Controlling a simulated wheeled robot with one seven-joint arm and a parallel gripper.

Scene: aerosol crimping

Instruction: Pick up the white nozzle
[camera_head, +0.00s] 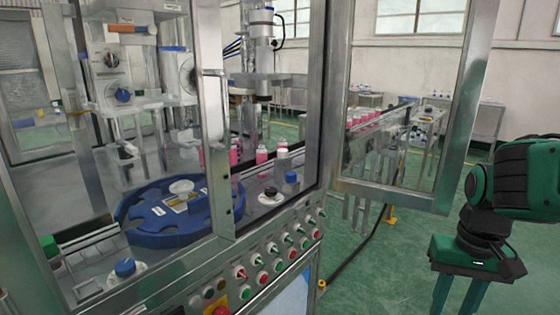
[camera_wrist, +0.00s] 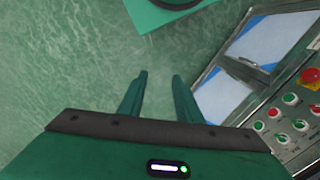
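No white nozzle can be made out for certain in either view. A small white round piece (camera_head: 181,187) sits on the blue turntable (camera_head: 140,236) inside the machine in the head view, but I cannot tell whether it is the nozzle. My gripper (camera_head: 457,306) hangs at the right of the head view, outside the machine and well apart from it, pointing down. In the wrist view my gripper (camera_wrist: 160,76) shows its two green fingers apart, with only floor between them. It is open and empty.
The machine's metal frame and open glass door (camera_head: 400,195) stand between my gripper and the turntable. A button panel (camera_head: 270,265) runs along the machine's front. Pink bottles (camera_head: 261,156) stand on the conveyor behind. Green floor (camera_head: 380,270) is clear beside my gripper.

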